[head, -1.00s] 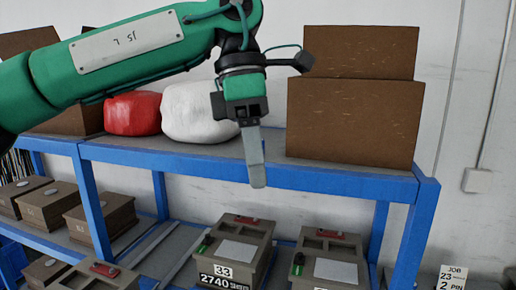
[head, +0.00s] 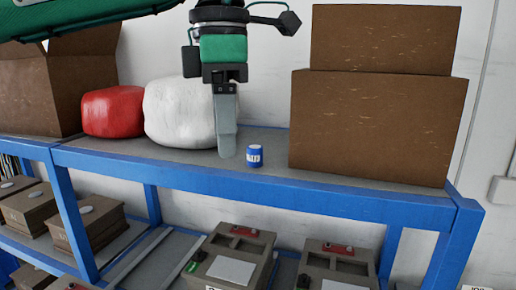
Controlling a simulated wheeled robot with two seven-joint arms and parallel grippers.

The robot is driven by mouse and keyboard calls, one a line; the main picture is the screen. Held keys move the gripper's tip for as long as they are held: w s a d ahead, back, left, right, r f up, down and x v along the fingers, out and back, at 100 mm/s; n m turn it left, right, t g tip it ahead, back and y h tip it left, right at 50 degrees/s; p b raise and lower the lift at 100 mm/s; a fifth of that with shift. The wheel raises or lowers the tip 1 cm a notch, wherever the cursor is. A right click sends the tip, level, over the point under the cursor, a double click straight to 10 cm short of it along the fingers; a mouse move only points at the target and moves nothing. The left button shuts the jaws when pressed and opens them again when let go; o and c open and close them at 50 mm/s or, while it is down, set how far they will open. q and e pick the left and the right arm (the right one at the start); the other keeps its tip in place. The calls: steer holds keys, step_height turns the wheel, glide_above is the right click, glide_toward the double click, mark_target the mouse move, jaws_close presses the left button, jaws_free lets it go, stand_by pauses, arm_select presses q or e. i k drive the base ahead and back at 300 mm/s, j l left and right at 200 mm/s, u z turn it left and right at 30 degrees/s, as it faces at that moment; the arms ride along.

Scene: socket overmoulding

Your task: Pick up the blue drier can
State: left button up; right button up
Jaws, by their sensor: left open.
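The small blue can (head: 254,157) with white lettering stands upright on the top shelf, near the front edge. My left gripper (head: 226,154) points down just to the left of the can. It is open, seen side-on so that one finger covers the other, and nothing shows in it. A narrow gap shows between the finger and the can in the picture; their difference in depth is hard to tell. My right gripper is out of view.
The blue-framed shelf (head: 330,196) carries stacked brown boxes (head: 375,120) right of the can. A white sack (head: 178,112) and a red sack (head: 112,112) lie to the left, by an open carton (head: 40,95). Grey-brown moulds (head: 235,255) fill the lower shelf.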

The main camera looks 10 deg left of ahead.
mark_target(255, 153)
steer(key=i, duration=1)
